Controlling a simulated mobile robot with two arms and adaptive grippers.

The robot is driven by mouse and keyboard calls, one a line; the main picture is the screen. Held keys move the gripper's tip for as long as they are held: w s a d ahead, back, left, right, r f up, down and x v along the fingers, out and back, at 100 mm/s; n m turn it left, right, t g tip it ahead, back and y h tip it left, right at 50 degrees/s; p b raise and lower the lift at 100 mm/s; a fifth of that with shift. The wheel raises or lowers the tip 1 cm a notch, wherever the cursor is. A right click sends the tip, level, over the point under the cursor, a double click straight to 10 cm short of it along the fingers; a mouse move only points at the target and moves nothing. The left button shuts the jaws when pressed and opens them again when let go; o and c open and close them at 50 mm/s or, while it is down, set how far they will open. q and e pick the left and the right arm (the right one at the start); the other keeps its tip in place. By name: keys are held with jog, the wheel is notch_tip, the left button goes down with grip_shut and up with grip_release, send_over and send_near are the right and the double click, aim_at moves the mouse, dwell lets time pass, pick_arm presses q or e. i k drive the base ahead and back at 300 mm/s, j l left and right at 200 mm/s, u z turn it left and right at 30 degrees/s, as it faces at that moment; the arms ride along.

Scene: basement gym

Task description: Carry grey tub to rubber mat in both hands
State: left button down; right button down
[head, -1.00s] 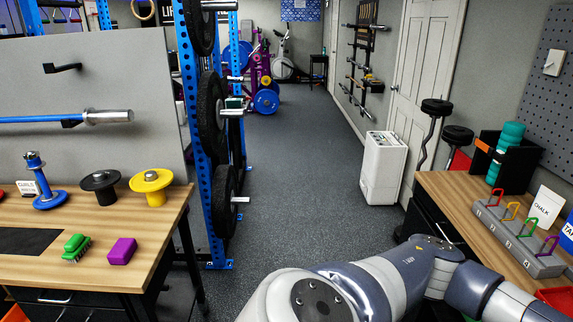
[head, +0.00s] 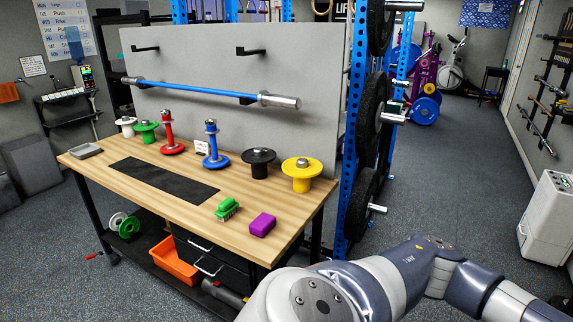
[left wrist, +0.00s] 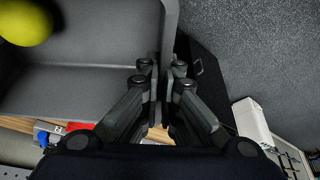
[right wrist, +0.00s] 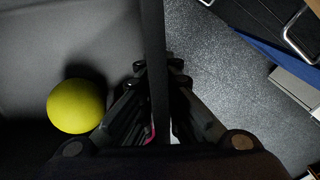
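The grey tub (left wrist: 75,92) fills the left part of the left wrist view, and its inside also shows in the right wrist view (right wrist: 60,35). A yellow ball (right wrist: 76,106) lies in it. My left gripper (left wrist: 160,80) has its fingers closed on both sides of a tub wall. My right gripper (right wrist: 157,70) is likewise closed across another tub wall. Neither gripper nor the tub shows in the head view. The black rubber mat (head: 160,178) lies flat and bare on the wooden bench (head: 180,215).
On the bench, several weight-topped spools stand behind the mat, including a blue one (head: 212,148). A green brush (head: 227,208) and purple block (head: 262,224) sit to its right, a small grey tray (head: 85,151) to its left. A blue rack (head: 355,150) stands beside the bench.

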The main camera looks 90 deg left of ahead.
aim_at(172, 183)
jog(key=j+u, duration=0.1)
jog(key=u, duration=4.3)
jog(key=i+z, duration=0.1)
jog(key=i, duration=0.35)
jog(key=i+j+z, duration=0.15)
jog(key=i, duration=0.25)
jog(key=i+u, duration=0.3)
jog(key=i, duration=0.15)
jog(key=i+l+u, duration=0.1)
jog(key=i+u, duration=0.25)
jog(key=i, duration=0.15)
jog(key=i+j+z, duration=0.1)
jog(key=i+z, duration=0.3)
jog(key=i, duration=0.2)
jog(key=i+z, duration=0.15)
jog(key=z, duration=0.2)
jog(key=i+z, duration=0.15)
jog(key=z, duration=0.2)
jog(key=i+z, duration=0.15)
jog(key=z, duration=0.2)
